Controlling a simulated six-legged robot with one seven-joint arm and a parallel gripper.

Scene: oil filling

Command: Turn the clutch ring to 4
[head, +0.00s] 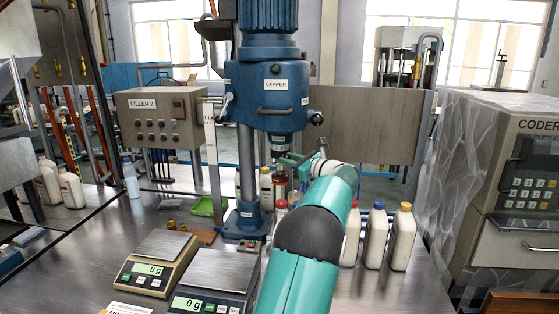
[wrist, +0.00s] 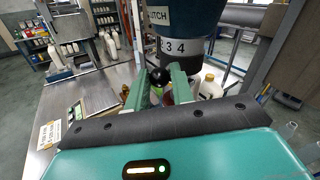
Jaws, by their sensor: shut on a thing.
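The blue capper head (head: 262,105) stands on a column in the middle of the head view. Its dark lower end (head: 279,141), where the clutch parts sit, is beside my gripper (head: 293,159). In the wrist view a partly cut-off clutch label (wrist: 158,16) sits above a white scale (wrist: 174,46) reading 3 and 4, with another figure partly hidden at its left. My gripper (wrist: 160,82) has its green fingers on either side of a round black knob (wrist: 159,74), and is shut on it. The knob seems to belong to the clutch ring; the ring itself and its pointer are not clear.
A bottle (head: 280,184) stands below the capper head. White bottles with coloured caps (head: 375,238) stand to the right of my arm. Two scales (head: 157,262) are at the front left. The coder (head: 520,170) fills the right side, and a filler box (head: 160,117) is at left.

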